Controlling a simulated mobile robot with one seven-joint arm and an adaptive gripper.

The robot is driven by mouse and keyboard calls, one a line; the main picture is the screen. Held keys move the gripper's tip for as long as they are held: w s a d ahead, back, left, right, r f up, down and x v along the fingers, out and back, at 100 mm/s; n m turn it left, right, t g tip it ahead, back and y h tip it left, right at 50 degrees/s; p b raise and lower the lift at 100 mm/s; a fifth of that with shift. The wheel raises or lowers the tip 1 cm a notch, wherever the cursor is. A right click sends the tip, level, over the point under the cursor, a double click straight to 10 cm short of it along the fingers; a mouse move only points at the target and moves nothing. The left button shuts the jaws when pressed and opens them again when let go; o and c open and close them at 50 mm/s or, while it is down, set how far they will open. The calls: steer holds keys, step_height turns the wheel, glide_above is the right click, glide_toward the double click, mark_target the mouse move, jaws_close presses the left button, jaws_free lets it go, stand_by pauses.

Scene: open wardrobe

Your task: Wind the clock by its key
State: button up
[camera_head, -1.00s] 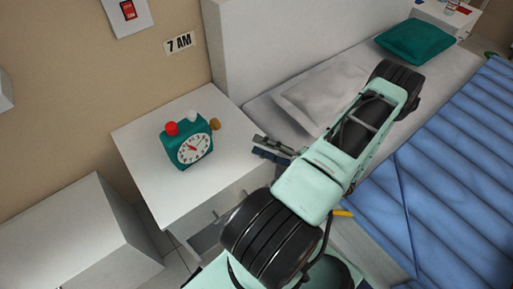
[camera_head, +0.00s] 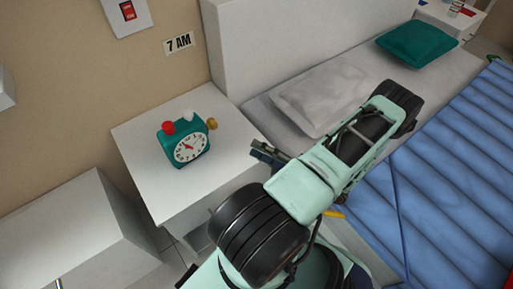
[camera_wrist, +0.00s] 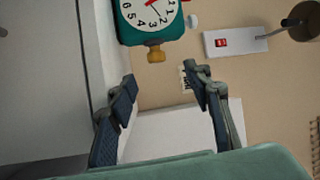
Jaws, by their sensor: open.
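A teal clock (camera_head: 186,143) with a white dial stands on the white nightstand (camera_head: 150,190). It has a red knob and a white knob on top. A yellow-brown key (camera_head: 212,124) sticks out from its right side. In the wrist view the clock (camera_wrist: 128,30) is at the top, with the key (camera_wrist: 156,53) pointing down toward the jaws. My gripper (camera_head: 264,150) is right of the nightstand, apart from the key. In the wrist view my gripper (camera_wrist: 160,85) is open and empty, with the key beyond the gap between its fingertips.
A bed with a white pillow (camera_head: 318,97), a teal cushion (camera_head: 417,43) and a blue quilt (camera_head: 450,170) lies to the right. A white cabinet (camera_head: 80,230) stands at left. A "7 AM" sign (camera_head: 178,43) and a red switch (camera_head: 128,10) are on the wall.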

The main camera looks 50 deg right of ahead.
mark_target(216, 122)
steer(key=shift+w+a+r+y, duration=0.1)
steer(key=shift+w+a+y, duration=0.05)
steer(key=shift+w+y, duration=0.4)
steer(key=w+y, duration=0.1)
steer(key=w+n+g+y, duration=0.1)
steer(key=w, duration=0.1)
steer(key=w+r+n+g+y+b, duration=0.1)
steer(key=y, duration=0.1)
steer(key=shift+w+a, duration=0.15)
steer(key=shift+w, duration=0.1)
steer(key=w+d+g, duration=0.2)
steer(key=d, duration=0.1)
steer(key=w+d+g, duration=0.1)
steer(key=w, duration=0.1)
steer(key=shift+d+r+b, duration=0.3)
steer(key=shift+r+b, duration=0.1)
steer(key=x, duration=1)
steer(key=shift+w+a+r+b, duration=0.1)
steer(key=shift+w+a+b, duration=0.1)
steer(key=shift+w+b, duration=0.15)
steer(key=c, duration=1.2)
steer(key=shift+r, duration=0.1)
steer(key=shift+p, duration=0.55)
